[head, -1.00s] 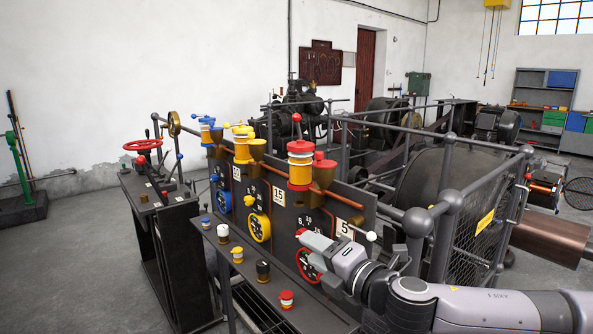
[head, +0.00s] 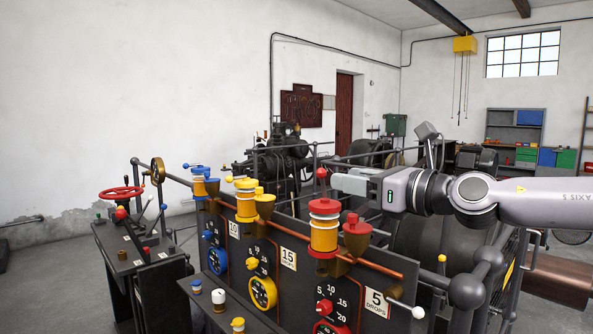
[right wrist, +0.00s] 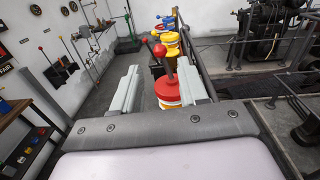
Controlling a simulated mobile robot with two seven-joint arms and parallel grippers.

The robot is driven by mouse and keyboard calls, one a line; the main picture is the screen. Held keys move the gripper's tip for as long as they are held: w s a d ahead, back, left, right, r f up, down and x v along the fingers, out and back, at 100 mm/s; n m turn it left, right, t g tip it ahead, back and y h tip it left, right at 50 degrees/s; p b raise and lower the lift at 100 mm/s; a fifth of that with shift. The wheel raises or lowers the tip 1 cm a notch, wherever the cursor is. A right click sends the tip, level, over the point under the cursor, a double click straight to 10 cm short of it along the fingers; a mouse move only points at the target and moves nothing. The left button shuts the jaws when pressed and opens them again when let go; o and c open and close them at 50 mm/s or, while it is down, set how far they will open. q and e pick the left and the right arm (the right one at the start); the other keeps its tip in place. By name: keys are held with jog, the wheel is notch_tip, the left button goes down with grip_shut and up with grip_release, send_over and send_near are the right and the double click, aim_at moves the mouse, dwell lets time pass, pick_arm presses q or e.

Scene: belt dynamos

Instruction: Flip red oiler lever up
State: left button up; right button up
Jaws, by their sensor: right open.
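The red oiler (head: 323,237) is a yellow glass cup with red cap and red base, nearest of three oilers on the panel. Its lever, a thin stem with a red ball (head: 321,173), stands nearly upright on the cap. My right gripper (head: 345,182) is open and empty, level with the lever and just right of it in the head view. My left gripper is out of view.
The yellow oiler (head: 246,203) and blue oiler (head: 200,186) stand farther along, their levers lying sideways. A red funnel cup (head: 356,232) stands beside the red oiler. A copper pipe (head: 375,266) and a white-knobbed lever (head: 418,312) are below my right arm.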

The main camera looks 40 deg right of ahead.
aim_at(325, 174)
jog(key=shift+w, duration=0.45)
jog(key=shift+w+a+r+p, duration=0.1)
jog(key=shift+w+r+p, duration=0.1)
jog(key=shift+p, duration=0.15)
jog(key=shift+w, duration=0.25)
jog(key=shift+w+a+f+p, duration=0.1)
jog(key=shift+w+a+p, duration=0.1)
jog(key=shift+w+p, duration=1.2)
jog(key=shift+w+a, duration=0.15)
jog(key=shift+w, duration=1.3)
